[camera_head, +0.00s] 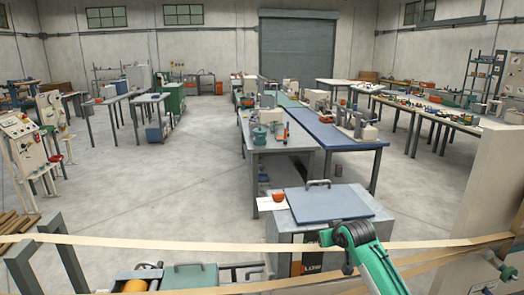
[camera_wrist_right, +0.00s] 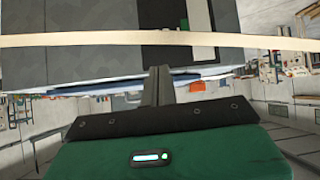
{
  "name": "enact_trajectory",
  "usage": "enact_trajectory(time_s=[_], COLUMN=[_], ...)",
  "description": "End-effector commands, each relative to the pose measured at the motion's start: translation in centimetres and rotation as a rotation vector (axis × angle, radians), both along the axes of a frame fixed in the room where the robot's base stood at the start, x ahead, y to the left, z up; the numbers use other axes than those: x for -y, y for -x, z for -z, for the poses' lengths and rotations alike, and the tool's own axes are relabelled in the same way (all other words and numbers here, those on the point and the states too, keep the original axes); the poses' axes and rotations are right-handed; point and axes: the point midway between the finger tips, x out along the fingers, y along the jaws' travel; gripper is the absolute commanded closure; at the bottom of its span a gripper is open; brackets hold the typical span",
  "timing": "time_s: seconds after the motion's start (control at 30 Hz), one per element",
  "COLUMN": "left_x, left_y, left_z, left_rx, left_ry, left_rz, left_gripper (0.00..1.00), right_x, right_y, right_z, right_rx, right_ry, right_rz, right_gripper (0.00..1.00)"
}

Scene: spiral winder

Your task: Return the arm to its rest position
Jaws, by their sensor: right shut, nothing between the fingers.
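My right arm (camera_head: 378,268), green with a dark joint, comes in from the bottom right of the head view. It reaches over the front of a grey cabinet and overlaps a long beige strip. In the right wrist view my right gripper (camera_wrist_right: 160,76) is shut and empty, its dark fingers together above the green wrist housing. The beige strip (camera_wrist_right: 100,40) crosses that view beyond the fingertips; I cannot tell how near it is. The strip also spans the head view (camera_head: 190,243). My left gripper is not in view.
The grey cabinet (camera_head: 285,235) has a blue-grey lid with a handle (camera_head: 330,205). A pale panel (camera_head: 485,180) stands close at the right. Workbenches (camera_head: 265,140) stand further back. The floor at left-centre (camera_head: 160,185) is clear.

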Motion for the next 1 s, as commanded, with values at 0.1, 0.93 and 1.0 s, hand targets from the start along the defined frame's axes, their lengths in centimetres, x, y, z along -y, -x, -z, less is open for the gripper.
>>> enact_trajectory(time_s=[0.1, 0.93, 1.0], left_x=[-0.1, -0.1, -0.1], left_y=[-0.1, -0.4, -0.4], left_z=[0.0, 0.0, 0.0], left_rx=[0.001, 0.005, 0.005], left_ry=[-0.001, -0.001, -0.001], left_rz=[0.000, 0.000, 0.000], left_gripper=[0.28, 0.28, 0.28], right_x=[-1.1, -0.5, 0.0], right_y=[4.7, 39.7, 42.2], right_z=[4.7, 17.8, 17.7], right_rx=[-0.059, -0.431, -0.458], right_ry=[0.009, 0.072, 0.078], right_rz=[-0.018, 0.015, 0.026], right_gripper=[1.00, 1.00, 1.00])
